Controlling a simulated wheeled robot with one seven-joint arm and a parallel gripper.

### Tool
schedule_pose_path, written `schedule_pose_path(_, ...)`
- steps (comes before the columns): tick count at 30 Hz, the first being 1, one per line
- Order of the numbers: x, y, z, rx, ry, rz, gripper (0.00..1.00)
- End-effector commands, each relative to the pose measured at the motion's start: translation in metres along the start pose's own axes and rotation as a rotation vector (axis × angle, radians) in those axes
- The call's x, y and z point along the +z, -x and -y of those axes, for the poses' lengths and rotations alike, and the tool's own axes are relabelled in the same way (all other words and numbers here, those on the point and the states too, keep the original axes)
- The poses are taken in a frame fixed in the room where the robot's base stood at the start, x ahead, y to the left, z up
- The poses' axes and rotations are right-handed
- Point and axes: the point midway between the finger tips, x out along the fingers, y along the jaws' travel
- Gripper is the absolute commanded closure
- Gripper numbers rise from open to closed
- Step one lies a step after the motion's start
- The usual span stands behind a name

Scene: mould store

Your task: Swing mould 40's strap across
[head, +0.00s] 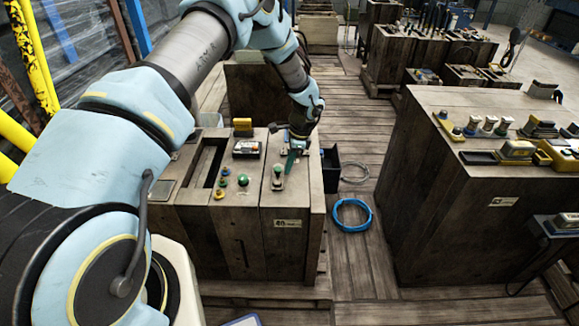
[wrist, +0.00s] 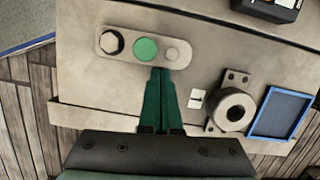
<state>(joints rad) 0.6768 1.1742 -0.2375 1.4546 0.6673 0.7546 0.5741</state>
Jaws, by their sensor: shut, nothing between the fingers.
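Mould 40 is the wooden block with a number plate (head: 288,223) that appears to read 40. Its strap (head: 278,184) lies on the top face. In the wrist view the strap (wrist: 128,46) is a short pale rounded bar, with a hex bolt (wrist: 112,42) at the left, a green disc (wrist: 145,49) in the middle and a small round stud at the right. My gripper (head: 289,169) is shut and empty, with green fingers. In the wrist view the fingertips (wrist: 161,72) are at the strap's near edge, between disc and stud; I cannot tell whether they touch it.
A round ring fitting (wrist: 233,108) and a blue-framed tray (wrist: 284,113) are right of the fingers. Green and yellow knobs (head: 243,180) stand on the neighbouring block. A black bin (head: 331,171) and blue hose coil (head: 352,215) are on the floor. Another bench (head: 470,230) stands right.

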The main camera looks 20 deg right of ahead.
Motion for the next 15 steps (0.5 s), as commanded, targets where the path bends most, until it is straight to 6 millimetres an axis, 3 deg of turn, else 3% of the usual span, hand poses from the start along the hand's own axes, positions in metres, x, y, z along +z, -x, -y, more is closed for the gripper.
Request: schedule_pose_path(15,0.017,-0.007,0.009,0.059,0.241,0.003,1.00)
